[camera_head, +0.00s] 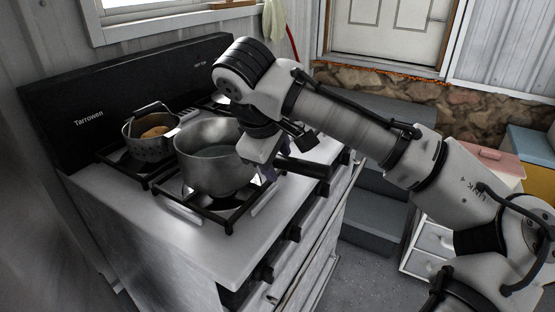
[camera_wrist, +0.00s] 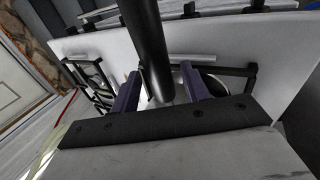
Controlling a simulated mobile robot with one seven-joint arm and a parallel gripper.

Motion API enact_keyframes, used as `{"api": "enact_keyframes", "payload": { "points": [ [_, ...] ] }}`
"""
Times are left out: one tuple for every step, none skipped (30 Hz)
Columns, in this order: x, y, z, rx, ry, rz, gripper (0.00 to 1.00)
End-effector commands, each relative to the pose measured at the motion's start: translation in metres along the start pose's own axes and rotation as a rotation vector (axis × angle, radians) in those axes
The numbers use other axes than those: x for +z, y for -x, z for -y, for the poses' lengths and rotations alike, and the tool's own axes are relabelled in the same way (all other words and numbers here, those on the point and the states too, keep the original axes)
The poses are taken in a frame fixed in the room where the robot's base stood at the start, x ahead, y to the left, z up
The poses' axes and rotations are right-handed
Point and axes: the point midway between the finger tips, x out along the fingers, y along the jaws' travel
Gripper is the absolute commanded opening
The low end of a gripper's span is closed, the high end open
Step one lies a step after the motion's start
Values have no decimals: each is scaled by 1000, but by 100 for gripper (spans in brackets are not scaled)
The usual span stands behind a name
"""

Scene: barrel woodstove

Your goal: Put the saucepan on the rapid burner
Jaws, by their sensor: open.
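The saucepan (camera_head: 207,168) is a wide grey metal pot with a long black handle (camera_head: 303,167). It stands upright, apparently on the front grate of the stove. My gripper (camera_head: 268,172) is beside the pot's right side, at the handle. In the wrist view the handle (camera_wrist: 145,35) runs between the two fingers of my gripper (camera_wrist: 160,70). The fingers are open, with visible gaps beside the handle. The pot's body is not clearly seen in the wrist view. No label shows which burner is the rapid burner.
A smaller perforated pot (camera_head: 148,146) with something brown inside stands on the back left of the stove (camera_head: 220,245). The back right burner is partly hidden by the saucepan and my arm. Knobs (camera_head: 293,233) line the stove front. A dark backguard (camera_head: 120,100) rises behind.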

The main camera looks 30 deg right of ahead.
Motion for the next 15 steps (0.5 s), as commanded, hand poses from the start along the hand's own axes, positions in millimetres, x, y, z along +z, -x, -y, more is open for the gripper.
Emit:
{"api": "enact_keyframes", "payload": {
  "points": [
    [-1, 7, 0, 1, 1, -2, 46],
    [-1, 12, 0, 1, 1, -2, 46],
    [-1, 19, 0, 2, 2, -3, 46],
    [-1, 25, 0, 3, 1, -3, 46],
    [-1, 32, 0, 3, 2, -3, 46],
    [-1, 41, 0, 2, 3, -4, 46],
    [-1, 48, 0, 3, 1, -2, 46],
    [0, 55, 0, 4, 0, -1, 46],
    [0, 64, 0, 4, 0, -1, 46],
    [0, 70, 0, 4, 0, 0, 46],
    [0, 76, -1, 4, -1, 2, 46],
    [0, 84, -1, 5, -2, 2, 46],
    [0, 88, 0, 4, -1, 2, 46],
    [0, 93, 0, 5, 0, 1, 46],
    [0, 98, 0, 3, -1, 1, 46]
  ]
}}
